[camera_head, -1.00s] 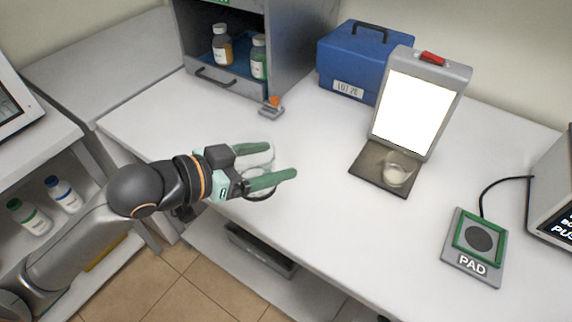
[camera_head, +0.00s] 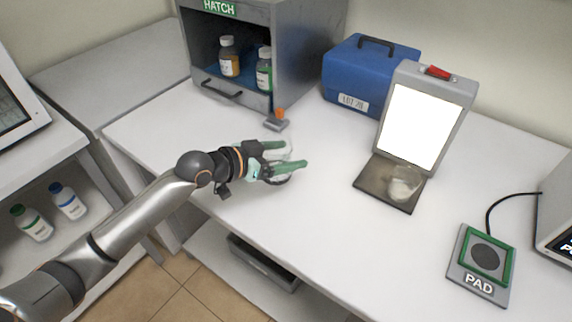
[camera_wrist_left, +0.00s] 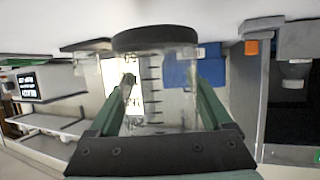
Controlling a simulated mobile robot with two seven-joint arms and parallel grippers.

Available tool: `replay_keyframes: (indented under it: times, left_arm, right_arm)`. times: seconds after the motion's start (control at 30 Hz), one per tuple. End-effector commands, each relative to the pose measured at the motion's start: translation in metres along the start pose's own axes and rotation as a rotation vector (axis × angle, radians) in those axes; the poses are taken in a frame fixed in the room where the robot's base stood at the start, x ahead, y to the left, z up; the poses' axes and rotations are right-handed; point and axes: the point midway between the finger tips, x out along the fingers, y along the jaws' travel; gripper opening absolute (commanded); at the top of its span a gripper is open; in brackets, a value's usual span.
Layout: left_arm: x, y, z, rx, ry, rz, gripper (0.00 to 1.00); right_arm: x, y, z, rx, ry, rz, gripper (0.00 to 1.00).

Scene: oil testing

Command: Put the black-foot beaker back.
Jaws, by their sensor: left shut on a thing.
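My left gripper (camera_head: 290,156) is shut on the black-foot beaker (camera_head: 280,153), with a finger on each side of its clear glass. In the left wrist view the beaker (camera_wrist_left: 155,85) stands between the green fingers, and its dark foot ring (camera_wrist_left: 155,38) is at the top of that picture. In the head view the fingers and wrist hide much of the beaker. It is over the white table near the front left; whether the foot touches the top I cannot tell. My right gripper is not in view.
A second glass beaker (camera_head: 404,184) stands on the dark base (camera_head: 368,188) of the lit panel (camera_head: 414,127). Behind are the open hatch (camera_head: 236,98), an orange-topped grey block (camera_head: 277,124) and a blue case (camera_head: 352,82). A pad (camera_head: 486,258) lies at right. The table's middle is clear.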

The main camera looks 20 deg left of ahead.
Motion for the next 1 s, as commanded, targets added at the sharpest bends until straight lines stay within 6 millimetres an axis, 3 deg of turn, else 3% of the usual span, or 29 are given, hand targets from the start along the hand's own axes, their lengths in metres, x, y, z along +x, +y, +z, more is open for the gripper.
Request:
replay_keyframes:
  times: [0.2,0.43,0.83,0.87,1.0]
  left_arm:
    - [0.012,-0.007,0.008,-0.002,0.002,0.000,0.17]
    - [0.022,-0.008,0.034,-0.002,0.001,-0.002,0.17]
    - [0.024,-0.007,0.040,0.000,0.002,-0.002,0.17]
    - [0.023,-0.007,0.039,0.000,0.001,-0.001,0.86]
    - [0.023,-0.007,0.039,0.000,0.001,-0.001,1.00]
  right_arm:
    - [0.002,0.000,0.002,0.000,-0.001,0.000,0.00]
    - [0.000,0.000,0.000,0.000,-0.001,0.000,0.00]
    - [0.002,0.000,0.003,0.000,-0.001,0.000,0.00]
    - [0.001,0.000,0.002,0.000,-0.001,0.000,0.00]
    - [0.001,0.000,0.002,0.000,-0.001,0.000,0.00]
